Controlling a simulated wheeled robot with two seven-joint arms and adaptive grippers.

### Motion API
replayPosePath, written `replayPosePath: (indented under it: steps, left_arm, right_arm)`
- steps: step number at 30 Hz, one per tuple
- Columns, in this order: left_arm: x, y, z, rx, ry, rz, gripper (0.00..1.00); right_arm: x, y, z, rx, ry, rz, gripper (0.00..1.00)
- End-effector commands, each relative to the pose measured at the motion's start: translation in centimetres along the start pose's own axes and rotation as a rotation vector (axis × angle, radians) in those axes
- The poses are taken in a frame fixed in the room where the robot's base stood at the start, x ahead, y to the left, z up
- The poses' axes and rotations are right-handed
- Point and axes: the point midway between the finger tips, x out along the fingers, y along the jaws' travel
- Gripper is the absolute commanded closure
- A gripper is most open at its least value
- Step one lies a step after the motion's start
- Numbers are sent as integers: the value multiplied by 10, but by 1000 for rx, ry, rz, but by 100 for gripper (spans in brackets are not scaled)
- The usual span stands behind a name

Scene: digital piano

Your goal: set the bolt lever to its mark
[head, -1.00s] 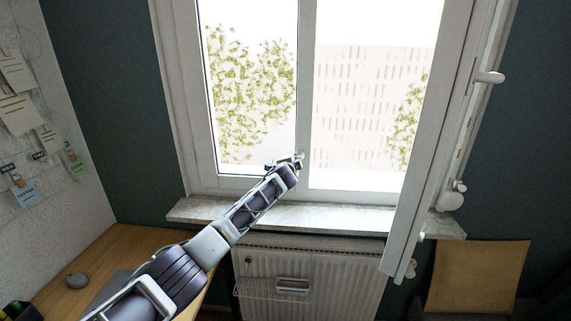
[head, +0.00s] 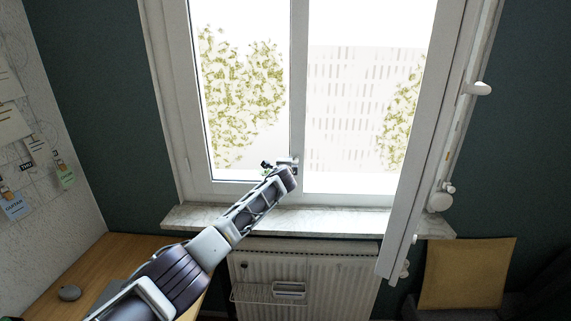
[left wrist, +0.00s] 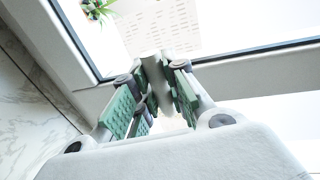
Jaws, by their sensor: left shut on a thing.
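The bolt lever (head: 288,160) is a small pale grey-white piece low on the window's middle upright. My left gripper (head: 278,166) is at it, with the arm reaching up from the lower left and partly covering it. In the left wrist view a smooth light-grey lever part (left wrist: 152,72) stands between the green ribbed pads of my left gripper (left wrist: 158,88). The pads are shut on it. The lever's mark cannot be made out in either view. My right gripper is not in view.
An open window sash (head: 415,150) swings inward at the right, with a white handle (head: 476,88) beyond it. Below are the marble sill (head: 330,220) and a radiator (head: 335,270). A wooden desk (head: 60,270) stands at the lower left. The space before the glass is clear.

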Motion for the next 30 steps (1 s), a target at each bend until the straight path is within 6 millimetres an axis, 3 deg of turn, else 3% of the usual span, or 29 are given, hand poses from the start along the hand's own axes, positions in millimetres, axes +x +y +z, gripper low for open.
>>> replayPosePath:
  steps: [2, 3, 8, 30]
  left_arm:
    - [0, 0, 0, 5, -1, -1, 100]
    - [0, 0, 0, 5, -1, -1, 84]
    - [0, 0, 0, 3, -1, -1, 64]
    - [-7, 0, 0, -1, 0, -1, 63]
  right_arm:
    - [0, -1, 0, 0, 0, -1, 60]
    - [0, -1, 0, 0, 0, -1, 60]
    - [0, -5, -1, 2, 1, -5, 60]
    - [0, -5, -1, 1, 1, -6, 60]
